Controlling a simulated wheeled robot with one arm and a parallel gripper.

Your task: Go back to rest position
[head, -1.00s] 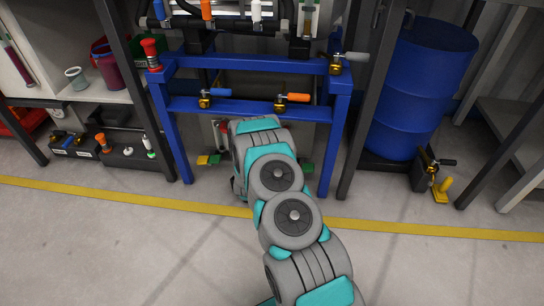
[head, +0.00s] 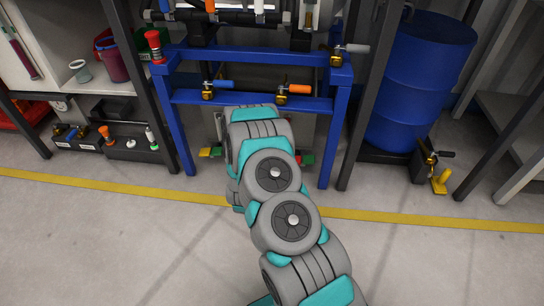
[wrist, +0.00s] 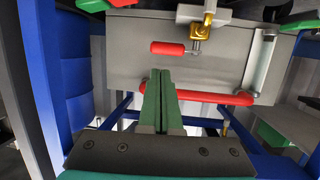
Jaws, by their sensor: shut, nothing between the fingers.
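My gripper (wrist: 160,105) shows in the wrist view with its two green fingers pressed together and nothing between them. It points toward a grey panel (wrist: 130,65) with a red-handled valve (wrist: 168,48) and a red bar (wrist: 210,97). The fingertips overlap the left end of the red bar in the picture; I cannot tell whether they touch it. In the head view my grey and teal arm reaches toward the blue frame (head: 250,106), and my gripper is hidden behind the arm.
The blue frame carries an orange-handled valve (head: 300,89), a blue-handled valve (head: 222,84) and a red button (head: 154,45). A blue drum (head: 412,85) stands at the right. Shelves are at the left. The floor before the yellow line (head: 110,187) is clear.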

